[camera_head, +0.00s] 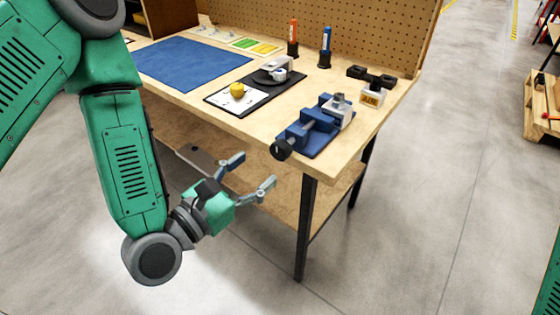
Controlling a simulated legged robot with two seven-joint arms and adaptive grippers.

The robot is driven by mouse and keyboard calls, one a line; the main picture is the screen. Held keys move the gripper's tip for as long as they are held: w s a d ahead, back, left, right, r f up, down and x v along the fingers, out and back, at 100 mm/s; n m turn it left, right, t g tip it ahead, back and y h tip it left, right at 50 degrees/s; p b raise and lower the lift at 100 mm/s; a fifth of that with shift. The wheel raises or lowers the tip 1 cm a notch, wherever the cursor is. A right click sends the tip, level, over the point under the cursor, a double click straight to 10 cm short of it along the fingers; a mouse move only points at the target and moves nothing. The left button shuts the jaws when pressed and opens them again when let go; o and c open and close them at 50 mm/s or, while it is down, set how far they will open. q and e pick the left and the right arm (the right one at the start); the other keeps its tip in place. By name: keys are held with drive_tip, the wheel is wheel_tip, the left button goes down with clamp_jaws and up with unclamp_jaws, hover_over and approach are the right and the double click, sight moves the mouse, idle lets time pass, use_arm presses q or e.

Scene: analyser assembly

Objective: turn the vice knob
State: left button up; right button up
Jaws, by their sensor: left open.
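A blue vice (312,125) stands at the right front part of the wooden workbench, with a silver metal part (341,106) at its far end. Its dark round knob (281,149) sticks out past the bench's front edge. My left gripper (252,172) is open and empty. It shows in front of the bench, below and to the left of the knob, and apart from it. My right gripper is not in view; only a bit of green shows at the right edge.
A lower shelf (270,203) and a bench leg (305,230) are near my gripper.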

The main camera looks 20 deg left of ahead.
sight(277, 153)
use_arm(q)
drive_tip(key=shift+b+x, duration=0.9)
drive_tip(key=shift+b, duration=0.25)
drive_tip(key=x, duration=0.5)
drive_tip(key=shift+w+d+b, duration=0.2)
drive_tip(key=shift+w+b, duration=0.15)
drive_tip(key=shift+b, duration=0.05)
drive_tip(key=c, duration=1.2)
